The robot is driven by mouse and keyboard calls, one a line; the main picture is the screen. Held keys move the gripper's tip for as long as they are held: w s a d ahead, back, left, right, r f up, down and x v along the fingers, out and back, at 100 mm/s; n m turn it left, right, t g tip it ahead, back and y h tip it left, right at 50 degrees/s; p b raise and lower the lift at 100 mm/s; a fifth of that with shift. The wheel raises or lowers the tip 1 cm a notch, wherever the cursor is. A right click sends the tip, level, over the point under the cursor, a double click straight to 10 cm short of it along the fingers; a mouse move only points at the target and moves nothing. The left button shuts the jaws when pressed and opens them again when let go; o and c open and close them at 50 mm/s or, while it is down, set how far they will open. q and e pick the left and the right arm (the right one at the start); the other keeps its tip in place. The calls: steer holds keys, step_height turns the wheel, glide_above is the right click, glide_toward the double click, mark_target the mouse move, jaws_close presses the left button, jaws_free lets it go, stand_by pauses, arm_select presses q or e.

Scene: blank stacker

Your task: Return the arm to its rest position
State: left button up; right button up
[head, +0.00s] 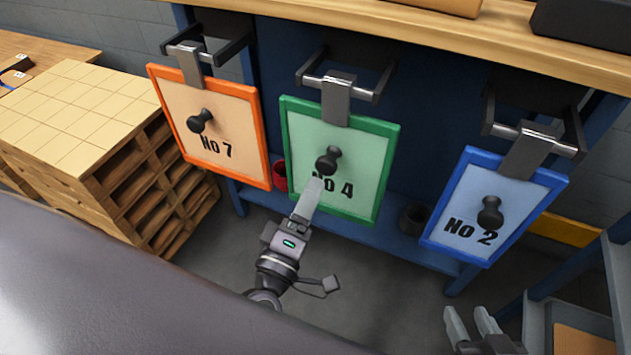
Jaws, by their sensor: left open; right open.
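My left gripper (311,193) is in the middle of the head view, its fingers pointing up the picture. It is open, seen nearly edge-on, with nothing visible in it. Its fingertips overlap the lower left of the green-framed No 4 board (362,172) in the picture, just below that board's black knob (328,160); whether they touch cannot be told. My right gripper (468,316) is open and empty at the bottom right edge, below the blue-framed No 2 board (472,190). Its arm is mostly out of view.
The orange-framed No 7 board (178,98) hangs left of No 4. All three boards hang by metal hooks under a wooden bench top (415,35). A red cup (279,176) and dark cup (412,219) stand behind.

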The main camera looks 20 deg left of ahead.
arm_select(q)
steer(key=s+d+m+g+h, duration=0.4)
steer(key=m+h, duration=0.3)
steer(key=m, duration=0.4)
steer(key=s+a+f+m+g+y, duration=0.2)
steer(key=s+f+m+g, duration=0.25)
steer(key=m, duration=0.25)
steer(key=s+a+r+y+p, duration=0.1)
steer(key=a+r+p, duration=0.2)
steer(key=p, duration=0.9)
steer(key=s+a+r+n+g+y+p, duration=0.1)
steer(key=s+a+r+y+p, duration=0.1)
steer(key=r+p, duration=0.8)
steer(key=a+p, duration=0.1)
steer(key=p, duration=0.2)
steer(key=shift+s+a, duration=0.15)
steer(key=shift+a, duration=0.05)
arm_select(e)
steer(key=s+d+r+h, duration=0.1)
steer(key=d+r, duration=0.2)
steer(key=r, duration=0.4)
steer(key=s+d+r+m+g+h, duration=0.1)
steer(key=s+d+r, duration=0.1)
steer(key=r, duration=0.5)
steer(key=shift+d, duration=0.4)
arm_select(q)
steer(key=shift+g, duration=0.25)
arm_select(e)
steer(key=shift+s, duration=0.1)
